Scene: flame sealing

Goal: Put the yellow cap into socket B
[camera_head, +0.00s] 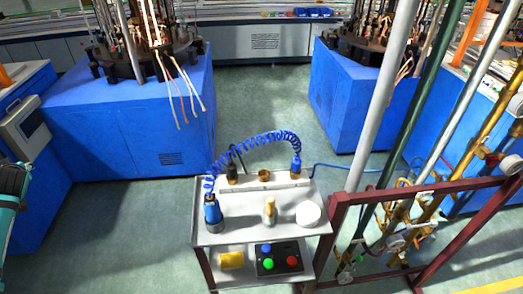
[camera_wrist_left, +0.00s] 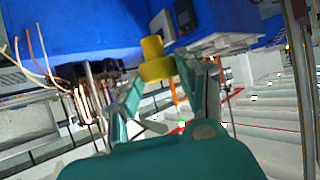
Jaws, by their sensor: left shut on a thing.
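The yellow cap (camera_wrist_left: 152,58) is in the left wrist view, a short stepped cylinder with a wider lower ring. My left gripper (camera_wrist_left: 160,75) is shut on it, with the cap between the fingertips. In the head view only a teal part of my left arm shows at the left edge; the gripper and held cap are outside that view. A pale bar (camera_head: 266,183) on the cart's top carries a dark fitting (camera_head: 232,176), a brass fitting (camera_head: 264,174) and a blue-topped connector (camera_head: 296,166). No socket lettering is readable, so I cannot tell which is B. My right gripper is not in view.
The cart top (camera_head: 240,232) holds a blue handle (camera_head: 212,212), a brass piece (camera_head: 270,209) and a white disc (camera_head: 308,214). A coiled blue hose (camera_head: 255,140) arches above. Below are a yellow object (camera_head: 231,260) and a button box (camera_head: 279,262). A maroon frame (camera_head: 338,235) stands right.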

